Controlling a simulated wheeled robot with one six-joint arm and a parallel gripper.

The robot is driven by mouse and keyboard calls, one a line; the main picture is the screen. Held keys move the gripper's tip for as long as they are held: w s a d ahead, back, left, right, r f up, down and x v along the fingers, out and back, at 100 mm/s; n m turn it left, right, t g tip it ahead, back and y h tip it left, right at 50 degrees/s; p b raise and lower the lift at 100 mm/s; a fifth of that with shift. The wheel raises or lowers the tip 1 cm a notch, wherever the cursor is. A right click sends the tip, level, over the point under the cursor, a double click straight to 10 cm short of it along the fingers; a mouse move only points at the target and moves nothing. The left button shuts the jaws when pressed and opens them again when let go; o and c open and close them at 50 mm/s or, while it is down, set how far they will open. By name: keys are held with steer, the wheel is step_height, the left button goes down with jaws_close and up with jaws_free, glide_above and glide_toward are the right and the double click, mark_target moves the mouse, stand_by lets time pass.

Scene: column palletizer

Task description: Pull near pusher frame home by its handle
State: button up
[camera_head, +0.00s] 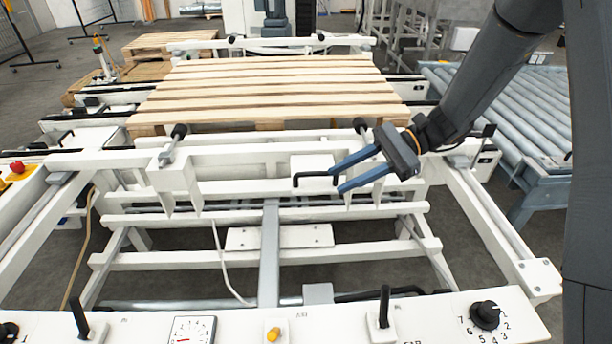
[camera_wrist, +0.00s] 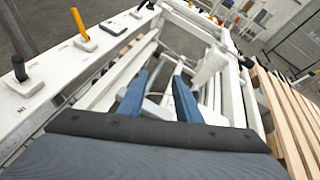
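The near pusher frame (camera_head: 235,187) is a white beam structure crossing in front of the wooden pallet (camera_head: 260,95). Its black bar handle (camera_head: 312,174) sticks out from a white block in the middle of the frame. My gripper (camera_head: 336,179) comes in from the right with two blue fingers spread apart. In the head view the fingertips overlap the right end of the handle; I cannot tell whether they touch it. In the wrist view my gripper (camera_wrist: 160,70) is open over white beams, and the handle is not clear there.
A control panel (camera_head: 250,325) with knobs, levers and a gauge spans the front. A grey roller conveyor (camera_head: 535,105) stands at the right. Black-tipped posts (camera_head: 179,131) rise from the frame on both sides of the handle. A red button (camera_head: 17,167) sits at the left.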

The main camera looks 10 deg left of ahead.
steer(key=w+a+m+y, duration=0.1)
steer(key=w, duration=0.2)
steer(key=w+a+m+y, duration=0.1)
steer(key=w+y, duration=0.1)
steer(key=w+a+t+y, duration=0.1)
steer(key=w+y, duration=0.1)
steer(key=w, duration=0.1)
steer(key=shift+w+a+r+m, duration=0.15)
steer(key=shift+w+r+m, duration=0.15)
steer(key=shift+r+m, duration=0.1)
glide_toward(302, 175)
steer(key=shift+a+f, duration=0.35)
steer(key=shift+a, duration=0.5)
steer(key=p+x, duration=0.2)
steer(key=x, duration=0.4)
steer(key=shift+a, duration=0.75)
jaws_close()
